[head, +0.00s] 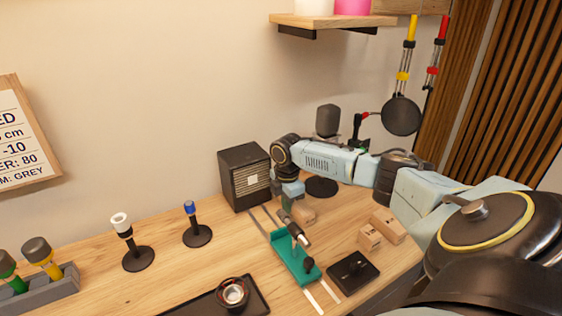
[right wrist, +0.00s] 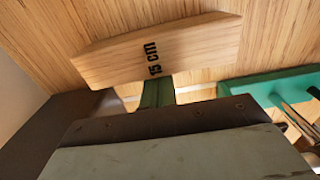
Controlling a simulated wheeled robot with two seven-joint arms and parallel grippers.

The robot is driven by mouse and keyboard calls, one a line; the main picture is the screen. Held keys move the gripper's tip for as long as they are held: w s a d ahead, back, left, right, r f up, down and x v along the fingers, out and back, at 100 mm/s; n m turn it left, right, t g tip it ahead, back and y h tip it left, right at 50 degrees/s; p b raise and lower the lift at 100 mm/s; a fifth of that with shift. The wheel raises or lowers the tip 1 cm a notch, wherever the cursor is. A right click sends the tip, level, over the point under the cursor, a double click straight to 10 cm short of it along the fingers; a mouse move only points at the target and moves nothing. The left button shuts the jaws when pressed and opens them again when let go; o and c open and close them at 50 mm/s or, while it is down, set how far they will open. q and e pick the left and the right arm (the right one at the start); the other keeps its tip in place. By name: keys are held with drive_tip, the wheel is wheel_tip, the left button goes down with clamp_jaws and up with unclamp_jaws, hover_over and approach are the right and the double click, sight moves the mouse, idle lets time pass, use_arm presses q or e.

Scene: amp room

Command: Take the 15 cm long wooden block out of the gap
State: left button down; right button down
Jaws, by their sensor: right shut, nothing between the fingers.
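The wooden block marked "15 cm" (right wrist: 190,48) lies across the upper middle of the right wrist view. In the head view a wooden block (head: 305,212), seemingly the same one, is on the table beside my right gripper (head: 288,203), partly covered by it. My right gripper is shut and empty. In the right wrist view a dark green piece (right wrist: 157,93) reaches from the dark edge below up to the block's near side; I cannot tell whether they touch. The gap's edges are not clear. My left gripper is not in view.
A teal fixture (head: 288,258) with a dark cylinder stands just in front of the gripper. A dark speaker-like box (head: 238,178) stands behind left. Small wooden blocks (head: 370,237) and a black plate (head: 353,272) are at right. Left of the fixture the table is partly clear.

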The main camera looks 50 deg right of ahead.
drive_tip(key=shift+w+a+r+p, duration=0.1)
drive_tip(key=shift+w+a+p, duration=0.05)
drive_tip(key=shift+a+p, duration=0.35)
drive_tip(key=a+p, duration=0.1)
drive_tip(key=w+a+r+p, duration=0.1)
drive_tip(key=shift+w+a+r, duration=0.1)
drive_tip(key=shift+a, duration=0.3)
wheel_tip(320, 180, up, 9)
